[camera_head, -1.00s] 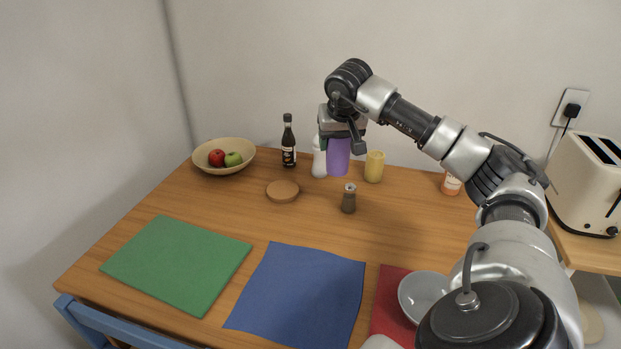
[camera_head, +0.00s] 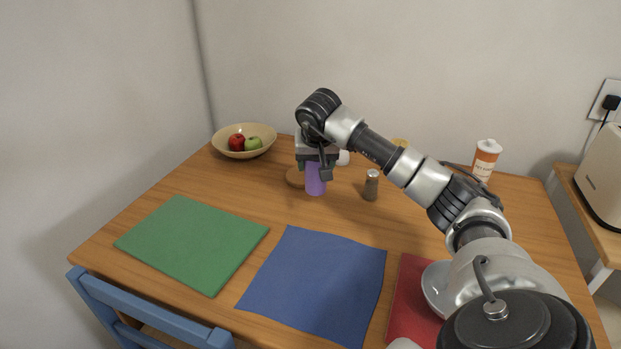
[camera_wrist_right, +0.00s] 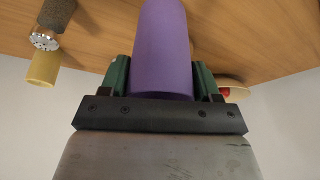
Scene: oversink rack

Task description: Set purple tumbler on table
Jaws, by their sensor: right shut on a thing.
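The purple tumbler (camera_head: 315,180) is in my right gripper (camera_head: 317,166), above the middle of the wooden table (camera_head: 330,215) in the head view. In the right wrist view the tumbler (camera_wrist_right: 163,50) fills the space between the green-padded fingers, which are shut on it from both sides. I cannot tell whether its base touches the table. The gripper covers its upper part in the head view. My left gripper is not in view.
A fruit bowl (camera_head: 243,141) is at the back left. Green (camera_head: 190,243), blue (camera_head: 315,285) and red (camera_head: 408,300) mats lie in front; a white bowl (camera_head: 434,287) is on the red one.

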